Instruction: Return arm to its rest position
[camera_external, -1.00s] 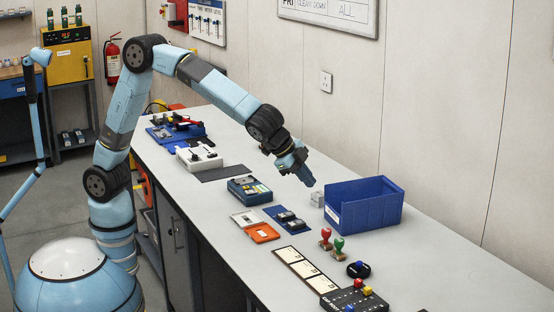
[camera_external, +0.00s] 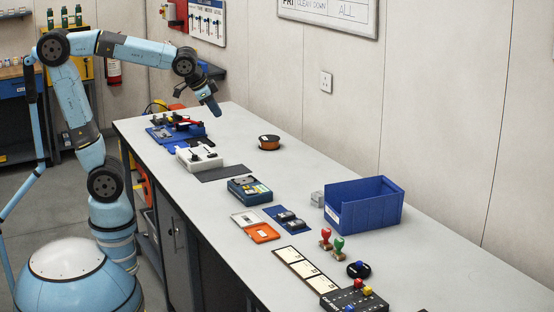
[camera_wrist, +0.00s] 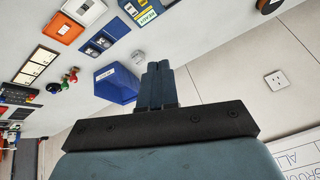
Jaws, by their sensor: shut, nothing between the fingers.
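An orange-black spool (camera_external: 269,142) lies near the wall. A white box (camera_external: 199,157), teal case (camera_external: 249,190) and stamps (camera_external: 339,246) line the bench. Bench surface beside the wall is mostly clear.

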